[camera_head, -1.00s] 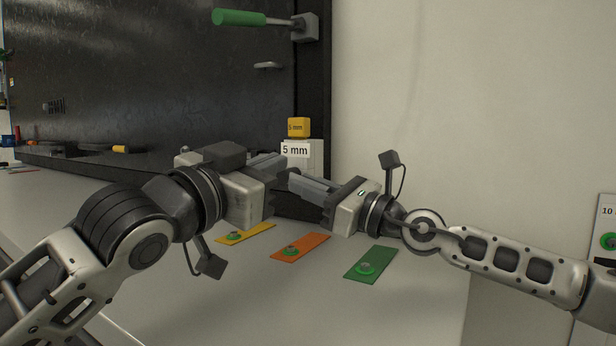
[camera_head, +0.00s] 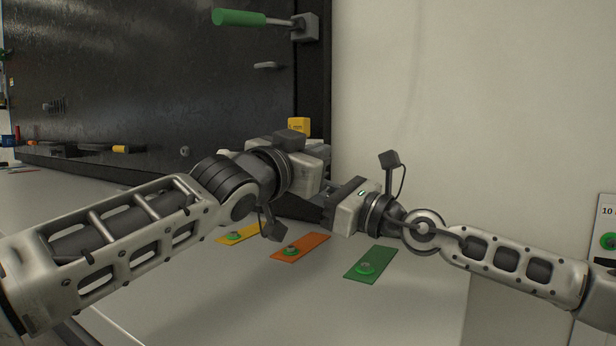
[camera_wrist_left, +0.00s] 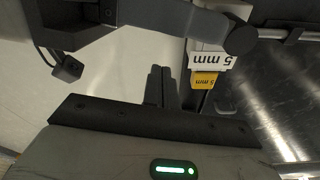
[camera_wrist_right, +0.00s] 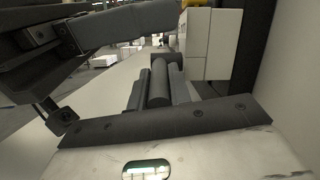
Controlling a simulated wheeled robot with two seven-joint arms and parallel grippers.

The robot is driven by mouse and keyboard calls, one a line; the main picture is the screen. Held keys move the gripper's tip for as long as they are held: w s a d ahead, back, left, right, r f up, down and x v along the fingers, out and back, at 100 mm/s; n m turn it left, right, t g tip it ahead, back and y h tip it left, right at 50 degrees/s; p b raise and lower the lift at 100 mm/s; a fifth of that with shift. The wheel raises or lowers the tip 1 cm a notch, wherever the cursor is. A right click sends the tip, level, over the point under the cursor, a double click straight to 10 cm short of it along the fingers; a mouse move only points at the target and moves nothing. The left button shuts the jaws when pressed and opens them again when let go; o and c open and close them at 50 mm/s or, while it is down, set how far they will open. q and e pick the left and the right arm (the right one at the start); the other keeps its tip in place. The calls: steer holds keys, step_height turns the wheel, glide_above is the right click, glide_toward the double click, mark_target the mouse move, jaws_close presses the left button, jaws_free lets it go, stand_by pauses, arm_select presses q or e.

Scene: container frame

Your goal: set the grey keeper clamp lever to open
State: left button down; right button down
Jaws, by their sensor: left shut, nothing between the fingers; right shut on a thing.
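The grey keeper clamp lever shows as a dark grey cylindrical grip (camera_wrist_right: 160,88) between the fingers of my right gripper (camera_wrist_right: 160,75). In the head view the lever is hidden behind my left arm. My right gripper is shut on the grip; its body (camera_head: 350,205) shows right of centre. My left gripper (camera_wrist_left: 160,78) is shut and empty, close beside the right one. In the head view its body (camera_head: 308,168) shows, but its fingertips are hidden.
A green-handled lever (camera_head: 240,18) sticks out left from a grey block high on the dark panel (camera_head: 150,75). A yellow block (camera_head: 299,126) and a white 5 mm label (camera_wrist_left: 208,58) are close behind the grippers. Yellow, orange (camera_head: 300,247) and green (camera_head: 370,262) plates lie on the table.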

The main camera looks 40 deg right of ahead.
arm_select(q)
steer(key=f, duration=0.2)
steer(key=a+f, duration=0.1)
steer(key=shift+w+f, duration=0.35)
steer(key=shift+w+a+f+m, duration=0.15)
steer(key=shift+f+m, duration=0.25)
steer(key=shift+f, duration=0.35)
arm_select(e)
steer(key=c, duration=1.6)
jaws_free()
steer(key=shift+o, duration=0.2)
steer(key=shift+r, duration=0.1)
arm_select(q)
steer(key=shift+f, duration=0.1)
